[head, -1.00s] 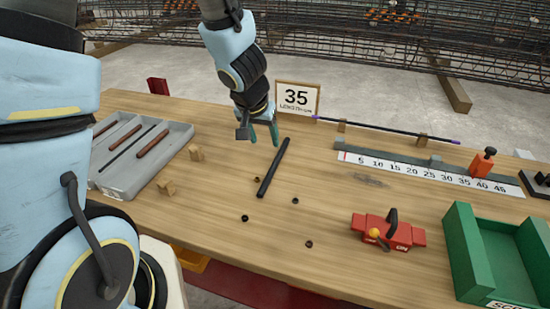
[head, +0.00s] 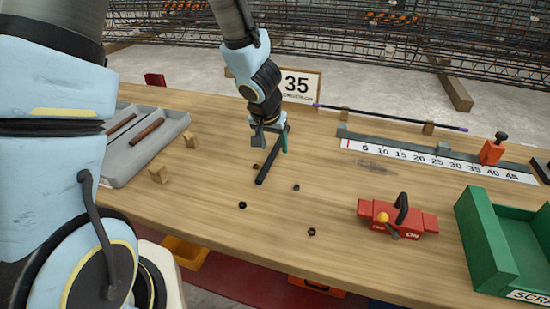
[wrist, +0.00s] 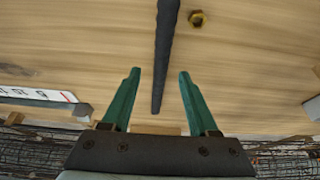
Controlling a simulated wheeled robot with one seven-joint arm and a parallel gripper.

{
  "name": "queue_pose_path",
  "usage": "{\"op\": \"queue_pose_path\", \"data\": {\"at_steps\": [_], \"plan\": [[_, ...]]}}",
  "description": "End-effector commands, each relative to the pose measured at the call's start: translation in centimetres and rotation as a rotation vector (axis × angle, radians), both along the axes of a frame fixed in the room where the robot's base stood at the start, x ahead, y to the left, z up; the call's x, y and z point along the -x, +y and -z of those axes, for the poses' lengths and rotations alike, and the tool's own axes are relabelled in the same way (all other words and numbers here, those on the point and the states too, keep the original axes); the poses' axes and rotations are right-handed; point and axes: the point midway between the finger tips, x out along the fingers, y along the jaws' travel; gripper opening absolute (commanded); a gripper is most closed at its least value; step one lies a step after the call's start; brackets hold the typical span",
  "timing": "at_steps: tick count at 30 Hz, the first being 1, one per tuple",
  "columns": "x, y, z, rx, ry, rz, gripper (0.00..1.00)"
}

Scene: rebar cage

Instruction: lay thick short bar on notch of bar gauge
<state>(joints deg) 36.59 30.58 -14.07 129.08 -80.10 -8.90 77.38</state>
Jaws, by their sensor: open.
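A thick short black bar (head: 265,172) lies on the bare table, pointing away from me. My gripper (head: 271,143) is over its far end, fingers pointing down. In the wrist view, the green fingers (wrist: 158,75) are apart, with the bar (wrist: 166,45) running between them, touching neither visibly. How high the fingertips are above the table I cannot tell. The bar gauge (head: 400,155) is a grey rail behind a white number scale at the right, with an orange stop (head: 491,151) near its right end. Its notch is too small to make out.
A grey tray (head: 160,148) with brown bars is at the left, near small wooden blocks (head: 158,174). Small nuts (head: 242,205) lie around the bar. A red tool (head: 397,218) and green scrap bin (head: 485,245) are at the right. A "35" sign (head: 298,88) stands behind.

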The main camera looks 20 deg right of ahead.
Motion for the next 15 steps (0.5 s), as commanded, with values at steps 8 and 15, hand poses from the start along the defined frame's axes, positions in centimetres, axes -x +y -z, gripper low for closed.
{"op": "queue_pose_path", "data": {"at_steps": [8, 15], "plan": [[-0.38, -0.33, 1.08, 0.000, -0.001, 0.000, 0.60], [-0.36, -0.31, 1.08, 0.000, 0.000, 0.000, 0.39]]}}
